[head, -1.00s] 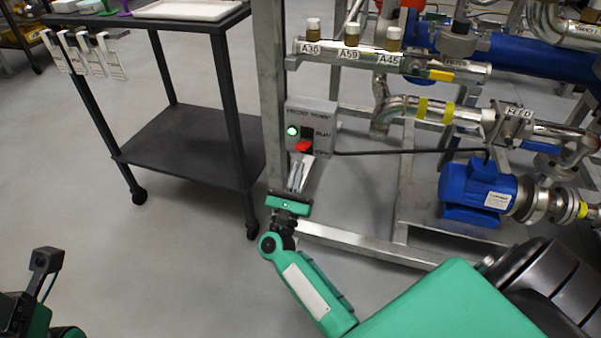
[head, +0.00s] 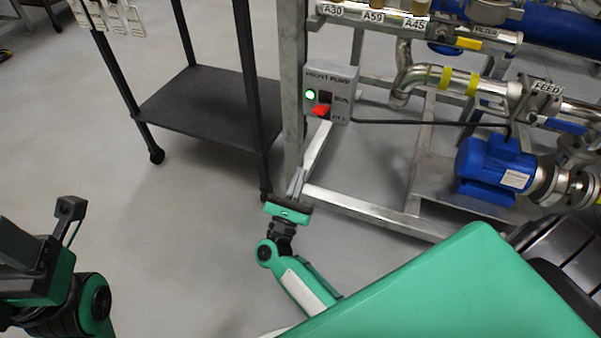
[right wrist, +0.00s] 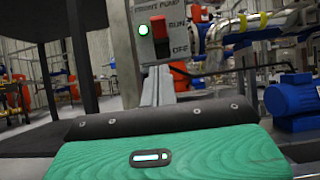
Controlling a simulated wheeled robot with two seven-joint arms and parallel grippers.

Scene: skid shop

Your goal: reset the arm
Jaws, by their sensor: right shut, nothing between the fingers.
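My right gripper (head: 297,182) is shut and empty in the head view, its pale fingers pointing away from me toward the steel frame. It is below and apart from the grey FRONT PUMP switch box (head: 338,82). My right arm (head: 300,285) reaches up from the bottom edge. In the right wrist view the green gripper housing (right wrist: 215,152) fills the bottom, with the box (right wrist: 122,50) above and beyond it. The box has a lit green lamp (head: 310,95) and a red switch lever (head: 321,110). Part of my left arm (head: 85,300) shows at lower left; its fingers are not visible.
A dark two-level cart (head: 205,105) stands left of the steel frame (head: 292,80). A blue pump (head: 492,168) and pipework fill the right side. A black cable (head: 420,122) runs from the box to the pump. The grey floor (head: 180,230) is open between my arms.

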